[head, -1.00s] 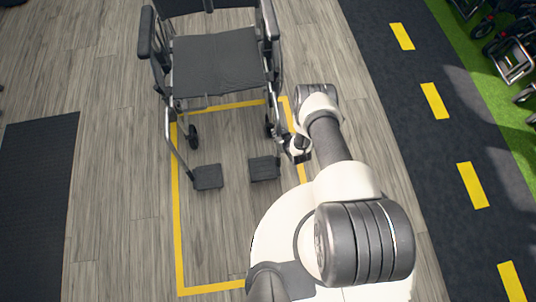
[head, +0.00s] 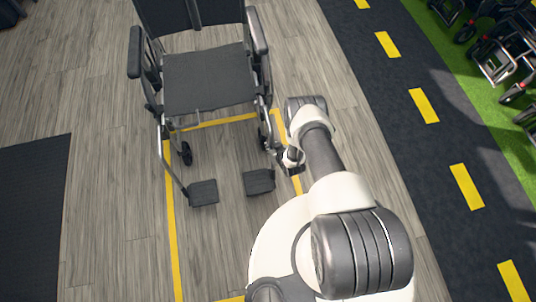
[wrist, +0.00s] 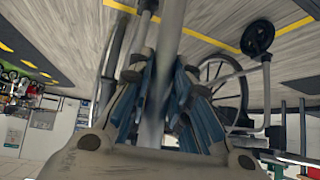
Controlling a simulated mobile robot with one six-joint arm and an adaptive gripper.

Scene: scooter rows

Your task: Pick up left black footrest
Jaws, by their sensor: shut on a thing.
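A wheelchair with a dark seat (head: 208,80) faces me in the head view. Two black footrest plates hang at its front. The one on the picture's right, on the chair's own left side, is the left black footrest (head: 259,182). The other footrest (head: 203,192) is on the picture's left. My gripper (head: 292,160) is at the picture-right front of the chair, above and right of the left footrest's plate. In the wrist view, my gripper (wrist: 165,95) is shut on a silver tube (wrist: 170,35) between its blue pads. The footrest plate cannot be made out there.
A yellow outline (head: 172,235) marks the floor around the chair's front. A dark mat (head: 30,220) lies at left. A dark lane with yellow dashes (head: 424,105) runs at right, with more wheelchairs (head: 500,55) beyond it. A small front wheel (wrist: 257,37) is near my gripper.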

